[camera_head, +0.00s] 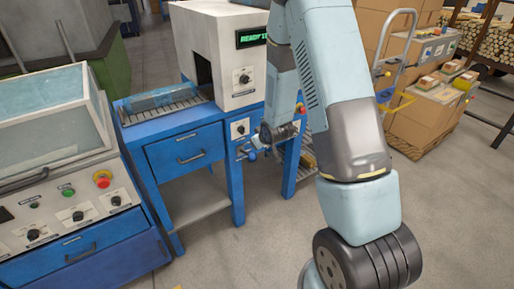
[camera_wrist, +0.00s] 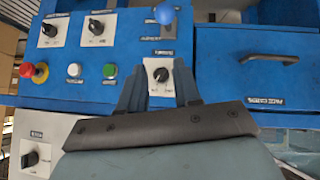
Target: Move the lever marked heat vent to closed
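A lever with a round blue knob (camera_wrist: 165,14) shows at the top of the wrist view, on a blue panel. A small white label plate lies beside it, upside down and too blurred to read. My gripper (camera_wrist: 160,66) is open and empty, its two dark fingers spread in front of a white plate with a black rotary knob (camera_wrist: 160,74). The lever knob lies beyond the fingertips in the picture, not between them. In the head view, my gripper (camera_head: 260,139) is small, at the blue machine's front, near a blue ball (camera_head: 252,154) that looks like the lever knob.
The panel also has a red emergency button (camera_wrist: 40,72), a white button (camera_wrist: 74,70), a green button (camera_wrist: 110,70) and more rotary knobs (camera_wrist: 97,27). A blue drawer with a handle (camera_wrist: 270,59) is beside it. Another machine (camera_head: 70,210) stands left; cartons (camera_head: 425,125) stand right.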

